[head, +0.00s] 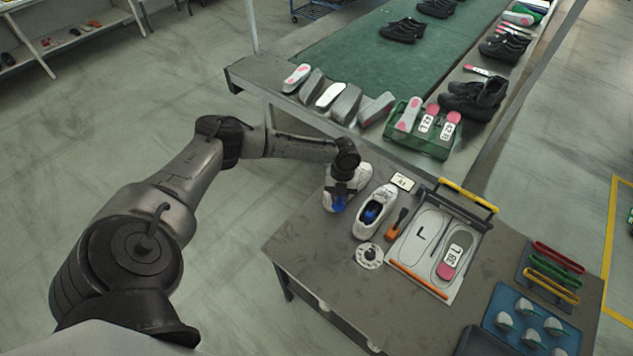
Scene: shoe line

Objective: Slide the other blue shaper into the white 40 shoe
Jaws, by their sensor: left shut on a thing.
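Two white shoes stand side by side at the back left of the workbench. The left white shoe (362,173) is partly hidden under my left gripper (341,197). My left gripper is shut on a blue shaper (339,206), which shows at that shoe's opening. I cannot tell how far in it sits. The right white shoe (361,229) has another blue shaper (372,212) inside its opening. A small card (402,181) stands behind the shoes; its number is too small to read surely. My right gripper is not in view.
A blue tray (510,337) lies front right. Behind runs a green conveyor (345,58) with insoles and black shoes. The bench's front left is clear.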

